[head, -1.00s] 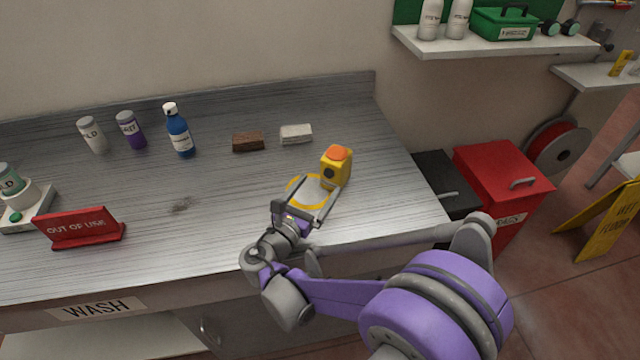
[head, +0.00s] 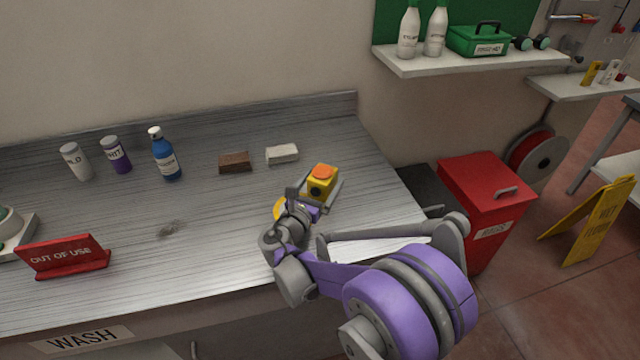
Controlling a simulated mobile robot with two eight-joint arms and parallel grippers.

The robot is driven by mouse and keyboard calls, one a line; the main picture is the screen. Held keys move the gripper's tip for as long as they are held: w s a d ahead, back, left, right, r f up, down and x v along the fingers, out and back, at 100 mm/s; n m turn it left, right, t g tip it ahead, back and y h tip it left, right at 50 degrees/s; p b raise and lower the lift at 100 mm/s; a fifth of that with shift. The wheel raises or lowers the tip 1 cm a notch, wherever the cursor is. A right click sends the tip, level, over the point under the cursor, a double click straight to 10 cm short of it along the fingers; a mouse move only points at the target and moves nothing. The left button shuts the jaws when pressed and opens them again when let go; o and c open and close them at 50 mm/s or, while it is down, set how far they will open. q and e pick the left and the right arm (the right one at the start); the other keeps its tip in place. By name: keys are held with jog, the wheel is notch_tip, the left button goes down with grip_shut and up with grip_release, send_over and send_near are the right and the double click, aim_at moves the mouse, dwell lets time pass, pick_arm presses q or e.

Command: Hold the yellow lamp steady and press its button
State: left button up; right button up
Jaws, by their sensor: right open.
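The yellow lamp (head: 319,188) stands on the grey worktop, with an orange button (head: 322,171) on its top and a dark round spot on its near side. My right gripper (head: 316,190) is open and low over the worktop. Its fingers reach toward the lamp, one on its left and one along its right side. I cannot tell whether either finger touches it. My left gripper is not in view.
A brown block (head: 235,163) and a pale block (head: 282,155) lie behind the lamp. A blue bottle (head: 167,160) and two small jars stand at the back left. A red "OUT OF USE" sign (head: 65,258) stands at the front left. The middle worktop is clear.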

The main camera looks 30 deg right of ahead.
jog(key=c, duration=1.6)
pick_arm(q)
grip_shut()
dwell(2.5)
